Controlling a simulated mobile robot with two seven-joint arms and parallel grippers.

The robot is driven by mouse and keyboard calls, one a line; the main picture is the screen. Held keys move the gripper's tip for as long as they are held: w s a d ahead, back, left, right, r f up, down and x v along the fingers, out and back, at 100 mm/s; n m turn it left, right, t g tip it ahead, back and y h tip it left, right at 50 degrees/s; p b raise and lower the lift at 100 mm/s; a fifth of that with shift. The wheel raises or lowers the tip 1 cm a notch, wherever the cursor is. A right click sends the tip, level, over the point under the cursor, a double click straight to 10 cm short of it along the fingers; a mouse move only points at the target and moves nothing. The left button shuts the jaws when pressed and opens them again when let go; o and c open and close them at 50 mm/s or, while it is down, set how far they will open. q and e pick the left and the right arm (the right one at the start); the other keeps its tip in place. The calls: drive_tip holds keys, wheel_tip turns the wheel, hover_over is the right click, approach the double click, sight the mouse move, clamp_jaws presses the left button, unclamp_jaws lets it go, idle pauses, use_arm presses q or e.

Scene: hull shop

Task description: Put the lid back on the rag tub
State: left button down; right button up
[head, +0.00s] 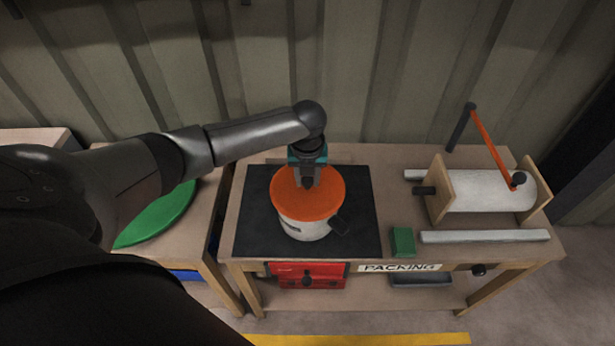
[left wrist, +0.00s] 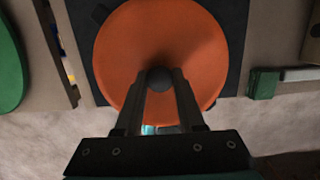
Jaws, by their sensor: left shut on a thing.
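The rag tub (head: 303,228) is a whitish tub with a dark handle on its right side, standing on a black mat (head: 257,222) on the packing bench. The orange lid (head: 325,204) lies over the tub's top and looks roughly level. Whether it is fully seated all round I cannot tell. My left gripper (head: 307,184) points down at the lid's middle, shut on the lid's dark round knob. In the left wrist view the fingers (left wrist: 160,82) clasp the knob, and the orange lid (left wrist: 120,50) hides most of the tub. My right gripper is not in view.
A green block (head: 403,241) and a pale bar (head: 485,237) lie right of the mat. A white roll in a wooden stand with an orange-armed lever (head: 490,145) stands behind them. A green disc (head: 160,218) lies on the left bench. A red box (head: 290,273) is below the bench top.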

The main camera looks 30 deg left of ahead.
use_arm(q)
drive_tip(key=shift+c, duration=2.2)
unclamp_jaws()
drive_tip(key=shift+o, duration=0.3)
drive_tip(key=o, duration=0.4)
drive_tip(key=shift+r+p, duration=3.55)
drive_tip(key=shift+p, duration=0.3)
drive_tip(key=shift+c, duration=0.2)
clamp_jaws()
